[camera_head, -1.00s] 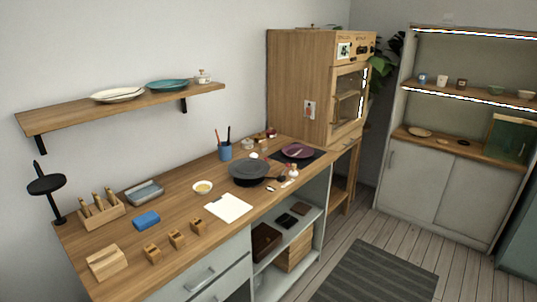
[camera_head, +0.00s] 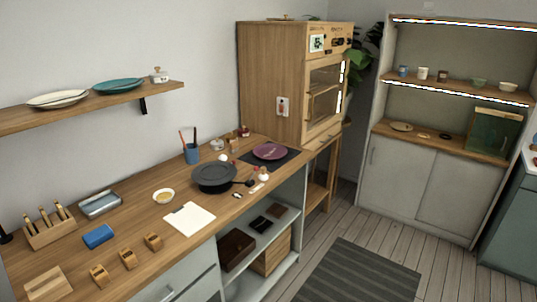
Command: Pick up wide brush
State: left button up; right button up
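I cannot tell for sure which thing is the wide brush. A blue cup (camera_head: 191,153) stands at the back of the wooden counter with a reddish-handled stick and a dark stick upright in it. A wooden rack (camera_head: 49,237) at the counter's left holds several upright light-handled tools. Their tips are too small or hidden to identify. Neither of my grippers shows in the head view.
A wooden cabinet oven (camera_head: 275,85) stands behind. Floor with a grey rug (camera_head: 358,275) is clear.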

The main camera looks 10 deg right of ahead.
aim_at(234, 146)
jog(key=i+l+u, duration=0.1)
jog(key=u, duration=0.95)
jog(key=i+l+u, duration=0.15)
jog(key=l+u, duration=0.2)
jog(key=l, duration=0.2)
jog(key=i+l+u, duration=0.15)
jog(key=l+u, duration=0.25)
jog(key=l, duration=0.2)
jog(key=l+u, duration=0.35)
jog(key=l, duration=1.15)
jog(key=l+u, duration=0.15)
jog(key=l, duration=0.8)
jog(key=k+l, duration=0.15)
jog(key=l, duration=0.8)
jog(key=i+u, duration=0.05)
